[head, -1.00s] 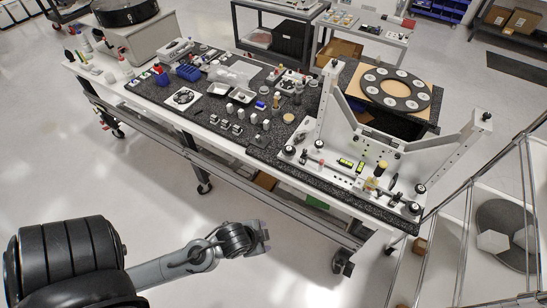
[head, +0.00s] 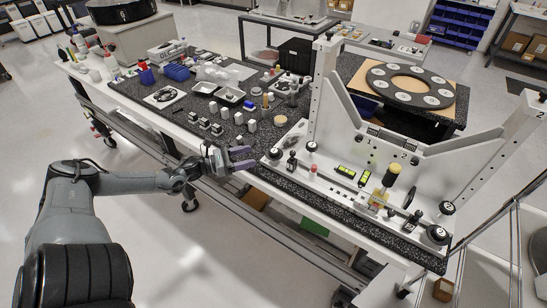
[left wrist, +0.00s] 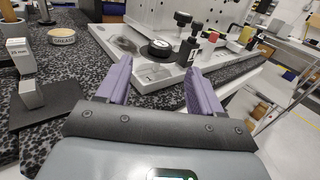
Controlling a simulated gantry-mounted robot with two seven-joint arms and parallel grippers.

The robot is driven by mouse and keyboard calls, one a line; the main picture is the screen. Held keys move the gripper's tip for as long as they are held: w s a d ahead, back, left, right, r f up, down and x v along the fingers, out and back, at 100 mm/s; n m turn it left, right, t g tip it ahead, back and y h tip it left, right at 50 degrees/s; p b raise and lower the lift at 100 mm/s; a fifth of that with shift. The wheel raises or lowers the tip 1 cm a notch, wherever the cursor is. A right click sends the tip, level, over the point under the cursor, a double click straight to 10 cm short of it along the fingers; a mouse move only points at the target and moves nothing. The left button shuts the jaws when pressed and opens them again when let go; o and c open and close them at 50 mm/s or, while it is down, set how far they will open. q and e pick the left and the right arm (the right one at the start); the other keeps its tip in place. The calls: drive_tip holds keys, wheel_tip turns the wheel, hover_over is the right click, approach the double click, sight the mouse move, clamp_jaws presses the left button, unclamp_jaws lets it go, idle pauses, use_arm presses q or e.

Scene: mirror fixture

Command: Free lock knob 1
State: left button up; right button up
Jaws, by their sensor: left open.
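The pale grey mirror fixture (head: 325,190) stands on the speckled black bench top. At its near left end is a squat round black knob (head: 274,153), also in the left wrist view (left wrist: 160,48), where a dark mark like a 1 shows on the plate before it. A second black knob (head: 312,146) sits behind, with a black upright handle (head: 291,160) between. Two black knobs (head: 447,208) (head: 438,234) marked 2 are at the right end. My left gripper (head: 242,158) is open and empty, left of the fixture; its purple fingers (left wrist: 159,85) point toward the knob without touching it. My right gripper is not in view.
A tall post (head: 325,92) rises behind the knobs at the fixture's left end. White-and-grey blocks (head: 216,128) stand on the bench left of my gripper. Bare floor lies in front of the bench.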

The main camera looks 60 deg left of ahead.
sight(274, 150)
use_arm(q)
drive_tip(key=b+x, duration=0.4)
drive_tip(key=x, duration=0.6)
drive_tip(key=shift+w+d, duration=0.1)
drive_tip(key=shift+w, duration=0.15)
